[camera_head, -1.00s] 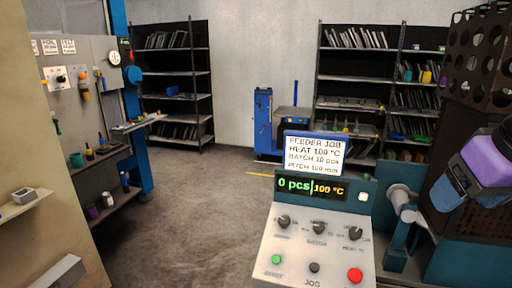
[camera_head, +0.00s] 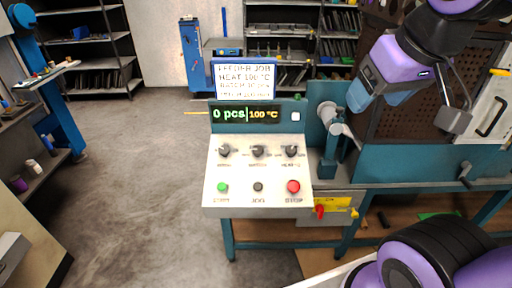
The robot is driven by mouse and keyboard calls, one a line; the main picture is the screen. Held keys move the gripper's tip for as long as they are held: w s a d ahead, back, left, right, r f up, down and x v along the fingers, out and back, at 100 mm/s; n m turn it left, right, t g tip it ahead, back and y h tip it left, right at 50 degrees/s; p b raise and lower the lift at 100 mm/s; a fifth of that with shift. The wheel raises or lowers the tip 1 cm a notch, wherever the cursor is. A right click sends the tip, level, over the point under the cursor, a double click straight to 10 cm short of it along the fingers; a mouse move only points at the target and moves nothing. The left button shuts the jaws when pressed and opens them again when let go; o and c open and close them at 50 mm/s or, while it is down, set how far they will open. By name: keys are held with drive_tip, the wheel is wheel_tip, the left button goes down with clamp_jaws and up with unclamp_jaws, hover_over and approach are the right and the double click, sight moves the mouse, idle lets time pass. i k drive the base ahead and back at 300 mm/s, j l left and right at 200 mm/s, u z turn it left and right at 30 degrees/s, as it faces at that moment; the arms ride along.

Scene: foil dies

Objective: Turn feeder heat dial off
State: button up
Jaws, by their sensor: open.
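The feeder's sloped white control panel (camera_head: 237,178) stands in the middle of the head view. The heat dial (camera_head: 291,151) is the right one of three dark knobs in its upper row; its exact pointer setting is too small to tell. The display (camera_head: 246,115) above reads "0 pcs" and "100 °C". My gripper (camera_head: 368,92) is at the upper right, above and to the right of the panel, apart from the dial. It is open, with nothing seen in it; its fingers are hard to make out.
Green (camera_head: 222,187), black (camera_head: 258,187) and red (camera_head: 293,186) buttons sit below the knobs. A job sign (camera_head: 244,79) stands behind the display. A grey roller mechanism (camera_head: 340,125) adjoins the panel on the right. Open floor (camera_head: 140,170) lies to the left.

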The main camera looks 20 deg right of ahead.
sight(290, 150)
drive_tip(key=i+l, duration=0.15)
drive_tip(key=l, duration=0.25)
drive_tip(key=i+l, duration=0.1)
drive_tip(key=l, duration=0.3)
drive_tip(key=i+l, duration=0.15)
drive_tip(key=l, duration=0.25)
drive_tip(key=i+l, duration=0.1)
drive_tip(key=l, duration=0.25)
drive_tip(key=i+u, duration=0.05)
